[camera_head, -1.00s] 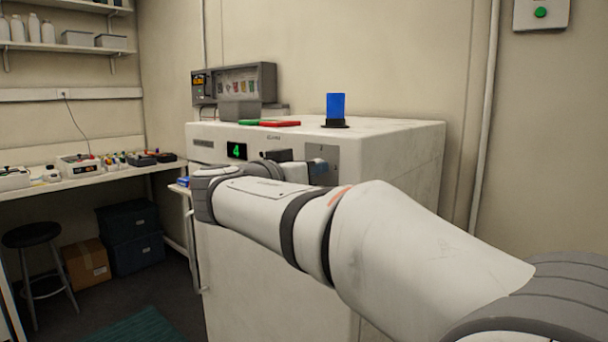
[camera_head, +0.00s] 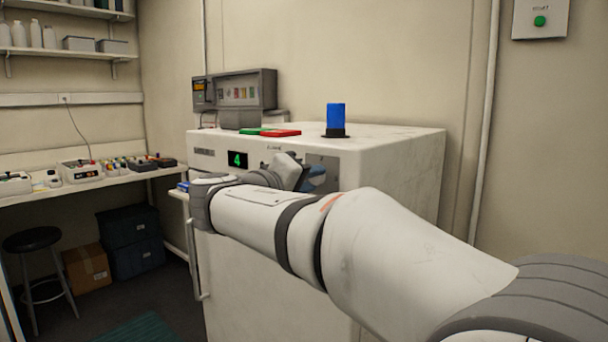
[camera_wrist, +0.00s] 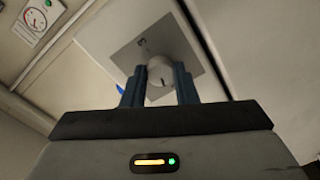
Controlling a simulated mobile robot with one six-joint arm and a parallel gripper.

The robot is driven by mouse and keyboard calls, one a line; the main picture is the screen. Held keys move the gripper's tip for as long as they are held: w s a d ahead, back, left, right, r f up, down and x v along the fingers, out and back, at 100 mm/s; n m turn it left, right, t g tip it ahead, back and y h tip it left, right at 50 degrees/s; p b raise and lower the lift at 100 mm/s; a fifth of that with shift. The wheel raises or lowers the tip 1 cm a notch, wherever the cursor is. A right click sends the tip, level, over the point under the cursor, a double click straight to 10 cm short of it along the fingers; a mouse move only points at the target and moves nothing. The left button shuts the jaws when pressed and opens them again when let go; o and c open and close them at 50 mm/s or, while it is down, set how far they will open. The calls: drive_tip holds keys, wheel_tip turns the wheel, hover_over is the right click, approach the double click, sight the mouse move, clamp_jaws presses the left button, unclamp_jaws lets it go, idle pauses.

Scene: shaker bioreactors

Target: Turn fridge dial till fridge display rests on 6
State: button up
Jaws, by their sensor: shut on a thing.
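The white fridge (camera_head: 390,165) stands in the middle of the head view. Its display (camera_head: 237,160) on the front shows a green 4. The fridge dial (camera_wrist: 160,72) is a pale round knob with a dark mark, on a grey plate (camera_wrist: 180,42) bearing a dark numeral that looks like 3. My gripper (camera_wrist: 159,85) is shut on the dial, a blue-grey finger on each side of it. In the head view my gripper (camera_head: 313,180) is at the fridge's upper front, tilted, and the dial itself is hidden.
On the fridge top are a blue cylinder (camera_head: 336,117) on a black base, a red flat item (camera_head: 281,133) and a grey instrument (camera_head: 245,88). A round gauge (camera_wrist: 36,17) shows in the wrist view. A bench (camera_head: 95,180) stands to the left.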

drive_tip(key=shift+r+n+p, duration=0.2)
drive_tip(key=shift+n+p, duration=0.3)
drive_tip(key=shift+n, duration=0.7)
drive_tip(key=o, duration=1)
drive_tip(key=shift+w+f, duration=0.1)
drive_tip(key=shift+f, duration=0.05)
drive_tip(key=v, duration=0.7)
drive_tip(key=shift+s+a, duration=0.3)
